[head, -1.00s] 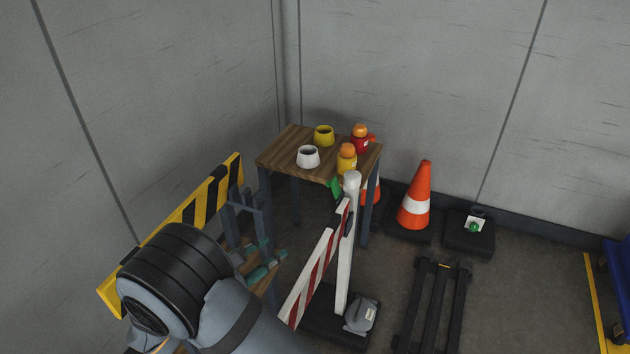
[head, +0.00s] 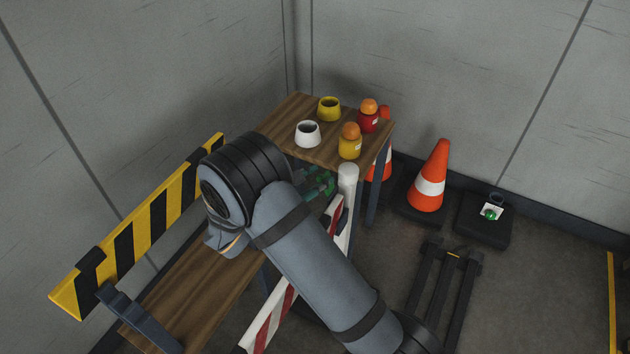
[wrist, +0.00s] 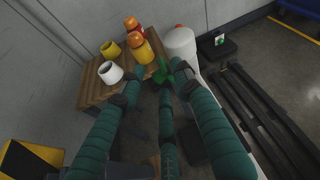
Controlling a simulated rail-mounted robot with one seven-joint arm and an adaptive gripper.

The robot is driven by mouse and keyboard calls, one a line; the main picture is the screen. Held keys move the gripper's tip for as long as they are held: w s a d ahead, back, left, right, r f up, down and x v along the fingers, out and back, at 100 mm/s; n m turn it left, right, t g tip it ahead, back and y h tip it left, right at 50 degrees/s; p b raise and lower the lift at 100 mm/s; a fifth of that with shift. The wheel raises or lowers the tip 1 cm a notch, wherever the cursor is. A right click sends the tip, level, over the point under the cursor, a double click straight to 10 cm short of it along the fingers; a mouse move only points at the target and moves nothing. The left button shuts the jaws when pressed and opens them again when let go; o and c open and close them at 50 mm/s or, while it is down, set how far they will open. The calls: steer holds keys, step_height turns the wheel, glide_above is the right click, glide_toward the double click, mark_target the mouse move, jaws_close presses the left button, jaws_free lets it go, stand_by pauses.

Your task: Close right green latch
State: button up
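In the head view my gripper (head: 317,183) is just left of the white post (head: 347,185), partly behind my arm. There the latch is hard to tell from the fingers. The red-and-white barrier arm (head: 268,322) runs down left from the post, and my arm covers its middle.
A wooden table (head: 285,115) behind holds a yellow cup (head: 329,109), a white cup (head: 307,134), a yellow bottle (head: 350,143) and a red bottle (head: 368,118). A striped barrier (head: 140,232) stands left.

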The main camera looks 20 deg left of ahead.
steer(key=shift+c, duration=0.9)
jaws_close()
steer(key=shift+a, duration=0.1)
